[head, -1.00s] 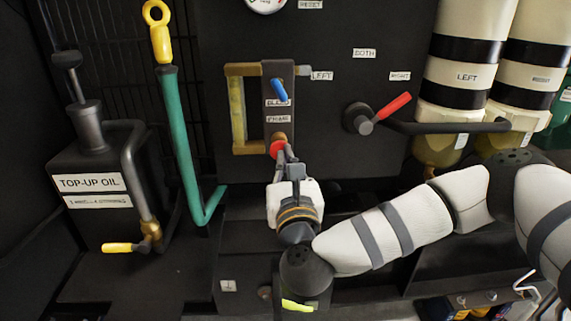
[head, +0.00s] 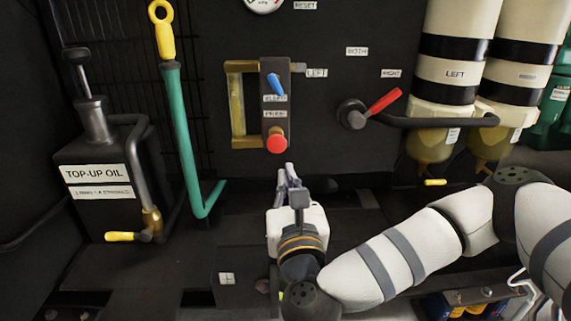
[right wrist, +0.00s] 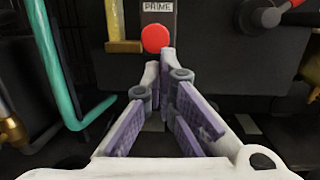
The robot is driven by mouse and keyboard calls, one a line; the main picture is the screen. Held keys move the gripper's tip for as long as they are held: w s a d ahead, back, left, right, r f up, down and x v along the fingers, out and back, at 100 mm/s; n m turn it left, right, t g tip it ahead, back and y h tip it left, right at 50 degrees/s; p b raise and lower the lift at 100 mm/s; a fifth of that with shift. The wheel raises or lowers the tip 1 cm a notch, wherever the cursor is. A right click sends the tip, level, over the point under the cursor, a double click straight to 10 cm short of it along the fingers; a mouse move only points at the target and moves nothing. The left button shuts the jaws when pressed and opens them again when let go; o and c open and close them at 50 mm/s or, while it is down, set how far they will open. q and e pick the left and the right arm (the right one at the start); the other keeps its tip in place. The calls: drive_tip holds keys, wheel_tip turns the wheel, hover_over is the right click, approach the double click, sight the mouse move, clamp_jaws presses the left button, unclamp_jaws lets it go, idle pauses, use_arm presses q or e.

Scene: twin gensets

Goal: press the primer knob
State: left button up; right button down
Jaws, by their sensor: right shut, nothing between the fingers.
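The red primer knob (head: 277,143) sits at the bottom of a dark block under a PRIME label, with a brass-coloured collar behind it. It also shows in the right wrist view (right wrist: 155,38), just beyond the fingertips. My right gripper (head: 289,172) is shut and empty, below the knob and apart from it in the head view. Its fingers (right wrist: 158,72) come together at the tips in the right wrist view. My left gripper is in neither view.
A blue lever (head: 276,84) is above the knob, and a brass-framed sight glass (head: 237,105) stands left of it. A red-handled valve (head: 384,101) is to the right. A green tube (head: 184,140) and the top-up oil tank (head: 100,190) are at the left.

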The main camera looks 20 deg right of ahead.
drive_tip(key=v, duration=0.4)
drive_tip(key=shift+s+r, duration=0.1)
drive_tip(key=shift+s, duration=0.05)
idle(0.6)
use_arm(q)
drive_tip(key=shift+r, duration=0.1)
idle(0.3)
